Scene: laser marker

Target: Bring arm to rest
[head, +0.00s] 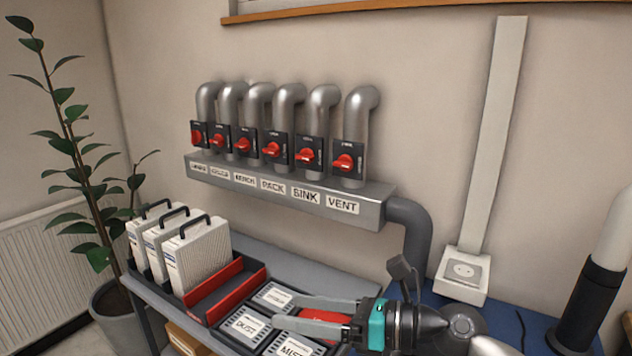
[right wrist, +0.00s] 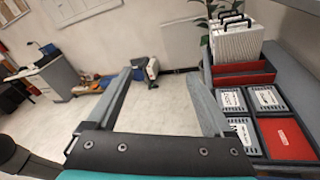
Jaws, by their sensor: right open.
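My right arm comes in from the lower right of the head view. Its gripper (head: 272,312) points left, with two grey fingers apart and nothing between them. It is over the labelled trays (head: 240,325) at the front of the bench, and I cannot tell how high. My left gripper is not in view.
White filter cartridges (head: 200,255) stand in a rack with red dividers (head: 215,290). Red-handled valves (head: 272,150) on pipes line the wall above a grey duct (head: 375,210). A white socket box (head: 462,275) is behind my arm. A plant (head: 75,150) stands left.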

